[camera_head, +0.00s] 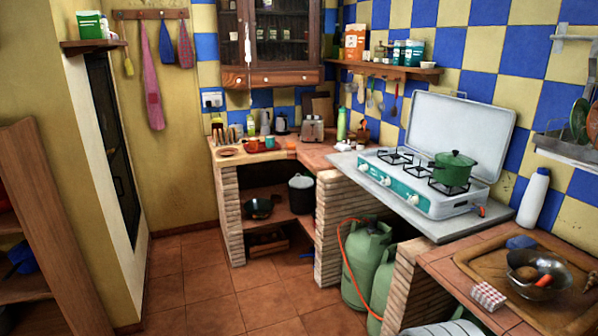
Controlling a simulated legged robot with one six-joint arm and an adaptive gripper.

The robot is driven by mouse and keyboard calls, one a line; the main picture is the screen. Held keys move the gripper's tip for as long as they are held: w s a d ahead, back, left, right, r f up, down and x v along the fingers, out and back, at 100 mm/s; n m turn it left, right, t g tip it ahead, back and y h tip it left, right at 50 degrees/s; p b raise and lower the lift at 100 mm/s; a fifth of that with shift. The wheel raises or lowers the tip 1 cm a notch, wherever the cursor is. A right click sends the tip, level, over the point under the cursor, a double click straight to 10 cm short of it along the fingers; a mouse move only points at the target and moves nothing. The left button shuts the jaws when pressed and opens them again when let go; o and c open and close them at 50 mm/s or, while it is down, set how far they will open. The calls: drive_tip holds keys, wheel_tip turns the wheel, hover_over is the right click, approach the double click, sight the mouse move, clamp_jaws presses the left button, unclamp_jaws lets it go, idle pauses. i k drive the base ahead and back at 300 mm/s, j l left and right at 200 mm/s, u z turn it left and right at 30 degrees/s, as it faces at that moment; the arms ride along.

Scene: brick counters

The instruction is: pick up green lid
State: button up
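A green lid (455,159) with a small knob on top sits on a green pot (452,175). The pot stands on the right side of a teal and white gas stove (420,190) with a raised white cover behind it. The lid appears closed on the pot, and no gripper is near it. My gripper is not visible in this view.
A white bottle (533,198) stands right of the stove. A wooden board (490,262) and a metal bowl (540,275) are on the near right counter. Green gas cylinders (367,265) stand below the stove. The tiled floor (215,285) is clear at centre left.

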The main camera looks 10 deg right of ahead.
sight(455, 159)
drive_tip(key=i+j+z, duration=0.2)
drive_tip(key=i, duration=0.45)
drive_tip(key=i+z, duration=0.2)
drive_tip(key=i, duration=0.5)
